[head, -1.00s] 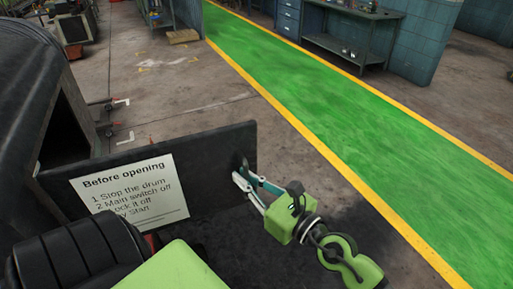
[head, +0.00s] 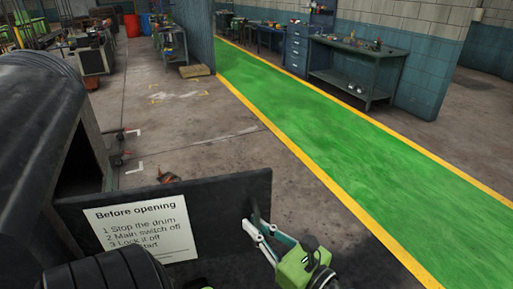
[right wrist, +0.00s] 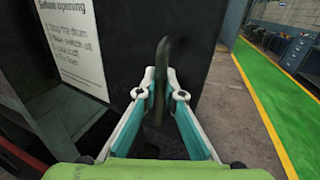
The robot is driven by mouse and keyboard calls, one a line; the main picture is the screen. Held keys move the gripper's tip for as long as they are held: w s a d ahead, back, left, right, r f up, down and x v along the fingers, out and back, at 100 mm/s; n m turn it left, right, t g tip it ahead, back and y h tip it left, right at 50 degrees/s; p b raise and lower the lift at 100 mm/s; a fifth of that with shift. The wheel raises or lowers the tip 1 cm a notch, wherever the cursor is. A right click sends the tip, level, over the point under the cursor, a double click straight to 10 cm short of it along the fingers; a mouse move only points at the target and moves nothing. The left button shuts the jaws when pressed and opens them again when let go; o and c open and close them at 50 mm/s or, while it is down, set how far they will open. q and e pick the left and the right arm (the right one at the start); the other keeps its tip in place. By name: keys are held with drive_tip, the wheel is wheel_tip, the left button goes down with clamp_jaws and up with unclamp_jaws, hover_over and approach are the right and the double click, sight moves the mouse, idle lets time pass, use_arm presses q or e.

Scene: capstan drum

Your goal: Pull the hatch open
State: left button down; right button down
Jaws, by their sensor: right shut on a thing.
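The hatch (head: 232,190) is a dark flat panel with a white "Before opening" sign (head: 140,228). It stands swung out from the dark housing (head: 40,130), whose opening (head: 80,165) shows at the left. The hatch also fills the middle of the right wrist view (right wrist: 130,40). Its dark upright handle (right wrist: 162,65) is near the free edge. My right gripper (head: 254,224) is shut on the handle, with the handle between its fingertips in the right wrist view (right wrist: 163,84). My left gripper is not in view.
A green walkway (head: 330,150) with yellow edges runs along the right. A workbench (head: 355,75) and drawers stand beyond it. Bare concrete floor (head: 200,130) lies open behind the hatch. A small brownish object (head: 168,177) shows just over the hatch's top edge.

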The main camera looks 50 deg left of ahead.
drive_tip(key=c, duration=2.2)
unclamp_jaws()
drive_tip(key=shift+w, duration=0.1)
drive_tip(key=shift+o, duration=0.2)
drive_tip(key=d, duration=1.2)
drive_tip(key=shift+f, duration=0.1)
